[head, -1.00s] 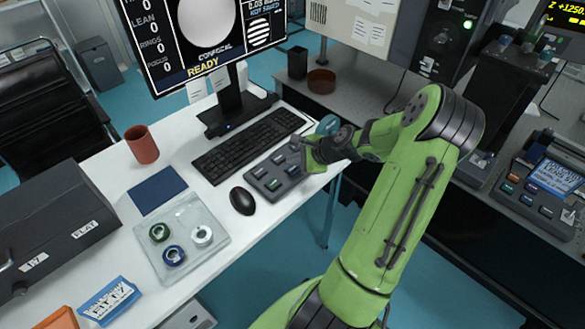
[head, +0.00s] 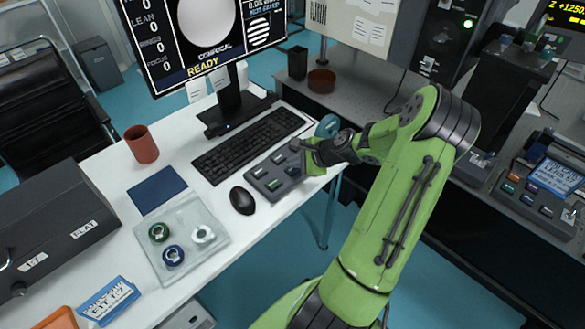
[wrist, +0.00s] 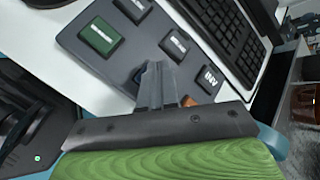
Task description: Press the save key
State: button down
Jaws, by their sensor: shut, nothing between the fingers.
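A dark grey key pad (head: 268,187) with several coloured keys lies on the white desk, right of the mouse. In the wrist view the pad (wrist: 75,40) shows a green key (wrist: 99,36), several grey keys and an orange key (wrist: 188,101) partly hidden by my fingers. The labels are too small or blurred to tell which is the save key. My gripper (head: 296,146) is shut and empty over the pad's far right part. In the wrist view its fingertips (wrist: 153,68) point at the pad among the keys; I cannot tell whether they touch it.
A keyboard (head: 248,145) lies just behind the pad, and a black mouse (head: 242,200) left of it. A monitor (head: 195,40) reads READY and NOT SAVED. A clear tray (head: 205,245) with rings lies nearer. Another key panel (head: 538,190) stands on the right bench.

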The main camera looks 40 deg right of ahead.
aim_at(294, 170)
jog(key=shift+f, duration=0.25)
jog(key=shift+r, duration=0.1)
dwell(0.4)
jog(key=shift+r+p, duration=0.75)
jog(key=shift+p, duration=0.15)
notch_tip(294, 170, up, 5)
jog(key=p, duration=0.5)
jog(key=shift+r, duration=0.15)
jog(key=shift+a, duration=0.1)
